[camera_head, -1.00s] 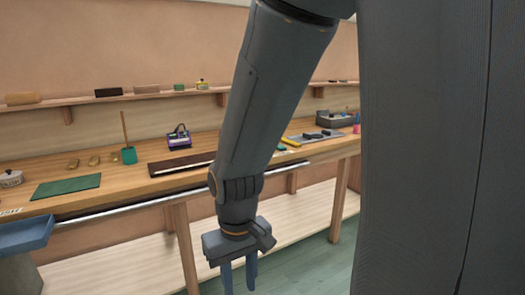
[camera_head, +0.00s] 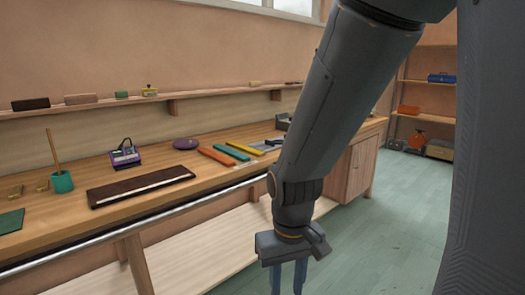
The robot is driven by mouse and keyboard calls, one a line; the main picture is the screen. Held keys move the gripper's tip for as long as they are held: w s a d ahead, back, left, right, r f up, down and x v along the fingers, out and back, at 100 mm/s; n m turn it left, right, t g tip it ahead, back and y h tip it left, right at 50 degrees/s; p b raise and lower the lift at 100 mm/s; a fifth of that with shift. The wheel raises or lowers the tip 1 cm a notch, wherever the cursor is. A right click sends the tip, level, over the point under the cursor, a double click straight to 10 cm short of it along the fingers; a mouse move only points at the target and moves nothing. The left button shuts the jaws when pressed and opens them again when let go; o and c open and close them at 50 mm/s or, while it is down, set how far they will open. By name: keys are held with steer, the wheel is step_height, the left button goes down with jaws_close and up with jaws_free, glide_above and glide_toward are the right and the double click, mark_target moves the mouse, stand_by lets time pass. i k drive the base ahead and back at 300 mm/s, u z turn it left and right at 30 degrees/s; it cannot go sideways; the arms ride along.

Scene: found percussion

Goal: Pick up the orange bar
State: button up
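An orange bar (camera_head: 216,156) lies flat on the wooden workbench (camera_head: 144,208), at the left end of a row of coloured bars. A green bar (camera_head: 232,153) lies just right of it, then a yellow bar (camera_head: 249,148). My gripper (camera_head: 288,278) hangs low in front of the bench, fingers pointing down, well apart from the orange bar. The two fingers show a gap between them with nothing seen in it. Their tips run to the bottom edge of the picture.
A dark tray with a pale strip (camera_head: 140,187), a purple disc (camera_head: 186,144), a purple device (camera_head: 125,156) and a teal cup (camera_head: 62,182) stand on the bench. A metal rail (camera_head: 150,229) runs along its front. Open floor (camera_head: 385,225) lies right.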

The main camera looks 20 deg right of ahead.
mark_target(218, 159)
steer(key=z, duration=0.45)
steer(key=i, duration=1.4)
steer(key=u, duration=1)
steer(key=i, duration=0.9)
steer(key=u, duration=0.2)
